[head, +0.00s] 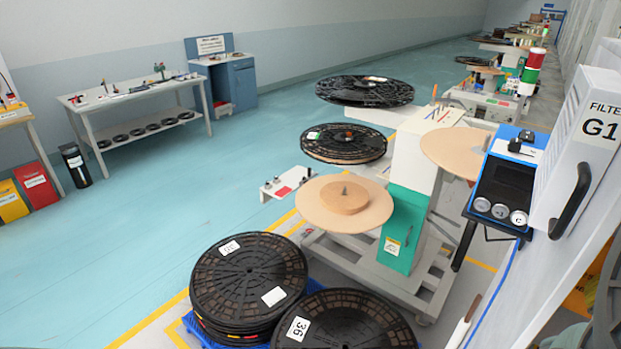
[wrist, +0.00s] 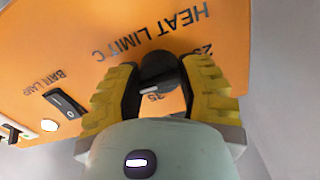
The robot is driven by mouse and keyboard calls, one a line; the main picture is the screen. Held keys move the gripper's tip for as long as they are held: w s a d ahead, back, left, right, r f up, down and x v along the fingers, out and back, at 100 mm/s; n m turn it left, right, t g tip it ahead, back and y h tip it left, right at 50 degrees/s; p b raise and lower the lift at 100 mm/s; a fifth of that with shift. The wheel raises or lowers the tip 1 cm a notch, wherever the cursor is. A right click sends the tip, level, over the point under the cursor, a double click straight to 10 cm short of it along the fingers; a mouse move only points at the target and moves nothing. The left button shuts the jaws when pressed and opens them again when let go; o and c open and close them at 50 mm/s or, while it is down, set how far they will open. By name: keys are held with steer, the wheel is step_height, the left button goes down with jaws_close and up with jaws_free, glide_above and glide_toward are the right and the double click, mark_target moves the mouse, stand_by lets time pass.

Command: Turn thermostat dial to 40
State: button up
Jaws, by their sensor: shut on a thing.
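The thermostat dial (wrist: 157,70) is a dark round knob on an orange panel (wrist: 90,50) in the wrist view. The panel reads "HEAT LIMIT °C" and appears upside down. A light pointer bar on the knob lies near the "35" mark; a number beginning "25" shows to its right. The "40" mark is not in sight. My gripper (wrist: 160,82) has its two yellow ribbed fingers on either side of the dial, shut on it. The fingers hide parts of the scale. Neither dial nor gripper shows in the head view.
A black rocker switch (wrist: 66,103) labelled "BATH LAMP" and a white round lamp (wrist: 49,125) sit left of the dial on the panel. In the head view, a rewind station (head: 415,170) and stacked black reels (head: 250,275) stand ahead. The teal floor at left is open.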

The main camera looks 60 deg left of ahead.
steer(key=shift+f, duration=0.15)
steer(key=o, duration=1.2)
steer(key=v, duration=1.2)
steer(key=shift+s, duration=0.1)
